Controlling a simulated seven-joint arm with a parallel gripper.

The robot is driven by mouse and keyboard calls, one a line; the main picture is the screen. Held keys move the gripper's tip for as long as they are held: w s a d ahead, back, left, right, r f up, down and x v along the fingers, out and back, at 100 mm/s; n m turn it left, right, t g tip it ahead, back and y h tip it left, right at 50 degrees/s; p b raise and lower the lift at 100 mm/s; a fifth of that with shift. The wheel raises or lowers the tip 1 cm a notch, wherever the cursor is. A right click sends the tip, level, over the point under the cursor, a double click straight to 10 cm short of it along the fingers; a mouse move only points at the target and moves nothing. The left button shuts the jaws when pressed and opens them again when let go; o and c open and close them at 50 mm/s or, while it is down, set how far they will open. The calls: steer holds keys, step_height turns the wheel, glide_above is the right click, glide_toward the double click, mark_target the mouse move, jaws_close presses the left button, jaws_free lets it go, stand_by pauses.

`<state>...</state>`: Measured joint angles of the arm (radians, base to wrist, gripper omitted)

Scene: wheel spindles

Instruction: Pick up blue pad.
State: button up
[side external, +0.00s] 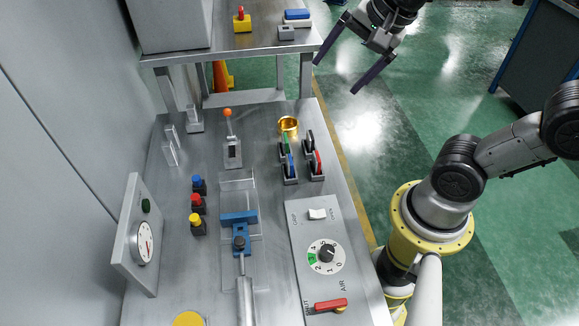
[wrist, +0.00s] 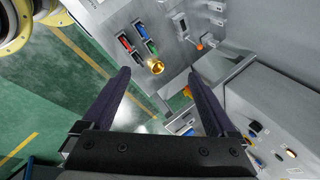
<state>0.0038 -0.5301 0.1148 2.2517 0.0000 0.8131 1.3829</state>
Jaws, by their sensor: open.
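A blue disc-like pad (side external: 291,166) stands upright in a small dark holder on the bench, in a cluster with a green pad (side external: 285,144), a red pad (side external: 318,162) and a black one (side external: 309,141). In the wrist view, the blue pad (wrist: 138,28) is small, near the top. A blue-topped white block (side external: 297,16) also lies on the rear shelf; I cannot tell for sure which blue piece the name means. My gripper (side external: 336,77) is open and empty, high to the right of the bench and well apart from the pads.
A gold cup (side external: 288,125) stands just behind the pads; it is also in the wrist view (wrist: 155,66). An orange-tipped lever (side external: 228,113) stands to their left. A control panel (side external: 299,238) with a dial and red handle lies in front. Open floor lies right of the bench.

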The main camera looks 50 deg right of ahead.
steer(key=w+f+m+g, duration=0.1)
steer(key=w+f+m, duration=0.2)
steer(key=w+m, duration=0.2)
steer(key=m+g, duration=0.5)
steer(key=m, duration=0.1)
glide_above(287, 160)
step_height(287, 160, down, 16)
step_height(287, 160, down, 14)
steer(key=shift+f, duration=0.1)
jaws_close()
